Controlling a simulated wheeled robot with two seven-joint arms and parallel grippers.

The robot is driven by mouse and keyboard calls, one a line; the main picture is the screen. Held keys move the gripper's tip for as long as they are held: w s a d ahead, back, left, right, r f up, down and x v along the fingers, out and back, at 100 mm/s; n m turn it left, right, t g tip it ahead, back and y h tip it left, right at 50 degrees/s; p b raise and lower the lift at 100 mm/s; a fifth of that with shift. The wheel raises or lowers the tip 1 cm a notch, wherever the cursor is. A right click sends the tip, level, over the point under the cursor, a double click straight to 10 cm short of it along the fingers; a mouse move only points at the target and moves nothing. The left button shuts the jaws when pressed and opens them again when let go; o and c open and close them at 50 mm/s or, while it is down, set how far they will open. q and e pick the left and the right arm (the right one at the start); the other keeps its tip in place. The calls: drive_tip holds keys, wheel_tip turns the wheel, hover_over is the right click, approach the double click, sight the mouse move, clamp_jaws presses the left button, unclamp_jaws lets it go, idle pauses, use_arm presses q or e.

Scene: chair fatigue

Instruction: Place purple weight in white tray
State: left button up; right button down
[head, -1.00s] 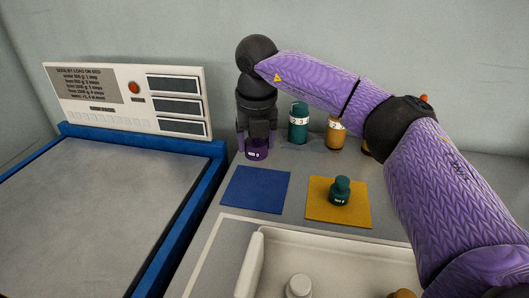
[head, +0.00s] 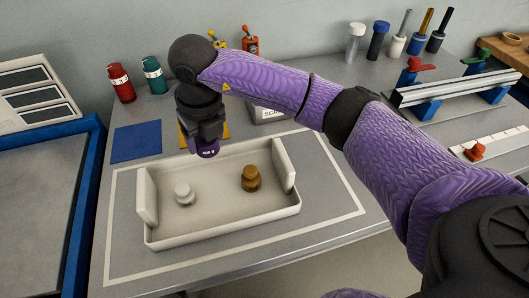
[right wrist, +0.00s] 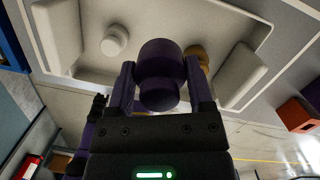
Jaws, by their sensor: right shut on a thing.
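The purple weight (head: 207,150) is held by my right gripper (head: 203,138), which points down over the back edge of the white tray (head: 222,225). In the right wrist view the purple weight (right wrist: 160,72) sits between the two fingers, with the white tray (right wrist: 150,65) beyond it. The weight appears raised above the tray. A white weight (head: 184,194) stands in the left part of the tray and a brown weight (head: 251,179) in the right part.
A blue mat (head: 136,141) lies left of the tray. Red (head: 121,83) and teal (head: 153,75) bottles stand behind it. A rail fixture (head: 455,88) is at the right. A blue-rimmed bed (head: 84,190) borders the left. The tray middle is clear.

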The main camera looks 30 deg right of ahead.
sight(216, 179)
drive_tip(key=f+b, duration=0.1)
drive_tip(key=f, duration=0.2)
drive_tip(key=f+b, duration=0.1)
drive_tip(key=f, duration=0.3)
drive_tip(key=f+b, duration=0.1)
drive_tip(key=f, duration=0.2)
drive_tip(key=shift+s+f+b, duration=0.2)
drive_tip(key=shift+s+b, duration=0.05)
drive_tip(key=shift+b, duration=0.15)
drive_tip(key=shift+r, duration=0.15)
